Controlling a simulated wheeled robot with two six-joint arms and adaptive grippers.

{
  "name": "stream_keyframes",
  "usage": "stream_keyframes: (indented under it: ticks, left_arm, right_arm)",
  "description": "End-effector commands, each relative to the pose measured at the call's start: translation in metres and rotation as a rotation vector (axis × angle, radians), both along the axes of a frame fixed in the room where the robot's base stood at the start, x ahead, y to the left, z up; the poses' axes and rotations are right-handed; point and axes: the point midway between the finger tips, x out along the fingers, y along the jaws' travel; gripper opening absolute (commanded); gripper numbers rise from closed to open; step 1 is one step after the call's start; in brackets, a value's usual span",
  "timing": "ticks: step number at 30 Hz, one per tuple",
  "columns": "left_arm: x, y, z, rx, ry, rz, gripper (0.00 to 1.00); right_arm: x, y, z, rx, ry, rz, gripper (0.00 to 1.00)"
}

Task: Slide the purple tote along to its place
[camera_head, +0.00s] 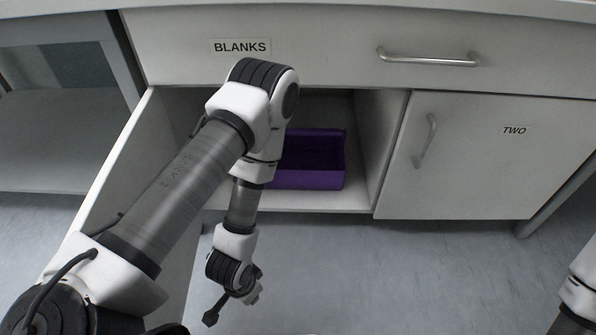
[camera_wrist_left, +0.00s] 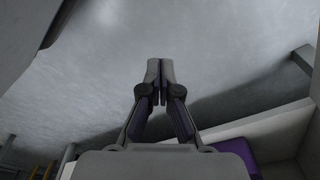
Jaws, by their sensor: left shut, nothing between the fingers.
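The purple tote (camera_head: 310,179) is an open-topped box on the floor of the open cupboard compartment, near its front edge. My left forearm and wrist cover its left part in the head view. A purple patch of it also shows at the lower right of the left wrist view (camera_wrist_left: 241,151). My left gripper (camera_wrist_left: 160,72) is shut and empty, with its fingertips together over the grey floor. In the head view it hangs in front of the cupboard, below and left of the tote, apart from it. My right gripper is out of view.
The cupboard floor (camera_head: 300,201) is pale. A drawer labelled BLANKS (camera_head: 330,45) is shut above it. The door labelled TWO (camera_head: 470,160) is shut on the right. An open door panel (camera_head: 120,170) stands left. Floor in front (camera_head: 400,280) is clear.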

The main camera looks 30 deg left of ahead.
Motion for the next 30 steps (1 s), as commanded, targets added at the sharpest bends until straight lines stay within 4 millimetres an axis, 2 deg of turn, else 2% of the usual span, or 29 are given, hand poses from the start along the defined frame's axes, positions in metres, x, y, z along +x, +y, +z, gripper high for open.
stream_keyframes:
  ticks: [2,3,6,9,10,12,14,16,19,21,23,26,30]
  left_arm:
    - [0.058,-0.008,-0.002,0.01,-0.211,-0.25,0.0]
    - [0.101,-0.014,0.001,0.036,-0.366,-0.401,0.0]
    - [0.201,-0.023,0.025,0.189,-0.774,-0.745,0.0]
    - [0.272,-0.017,0.06,0.47,-1.16,-1.004,0.0]
    - [0.283,-0.011,0.069,0.566,-1.257,-1.056,0.0]
    - [0.296,0.007,0.083,0.78,-1.434,-1.135,0.0]
    - [0.291,0.028,0.085,0.917,-1.533,-1.169,0.0]
    - [0.274,0.053,0.071,0.959,-1.566,-1.181,0.0]
    - [0.241,0.077,0.039,0.947,-1.495,-1.202,0.0]
    - [0.222,0.083,0.024,0.925,-1.454,-1.21,0.0]
    - [0.217,0.083,0.017,0.916,-1.443,-1.213,0.0]
    - [0.223,0.08,0.013,0.914,-1.443,-1.212,0.0]
    - [0.244,0.072,0.011,0.913,-1.444,-1.213,0.0]
  right_arm:
    - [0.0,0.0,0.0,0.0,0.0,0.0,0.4]
    - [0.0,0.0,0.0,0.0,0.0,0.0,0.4]
    - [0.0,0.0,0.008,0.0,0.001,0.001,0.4]
    - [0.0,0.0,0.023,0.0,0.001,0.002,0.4]
    - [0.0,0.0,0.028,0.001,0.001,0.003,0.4]
    - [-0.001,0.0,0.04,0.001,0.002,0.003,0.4]
    - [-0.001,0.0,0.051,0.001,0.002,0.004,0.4]
    - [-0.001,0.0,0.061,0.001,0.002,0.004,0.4]
    - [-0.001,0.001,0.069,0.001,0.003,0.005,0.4]
    - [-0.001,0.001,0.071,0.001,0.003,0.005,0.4]
    - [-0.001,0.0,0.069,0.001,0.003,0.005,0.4]
    - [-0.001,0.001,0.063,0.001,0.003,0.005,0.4]
    - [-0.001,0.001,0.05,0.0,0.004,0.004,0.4]
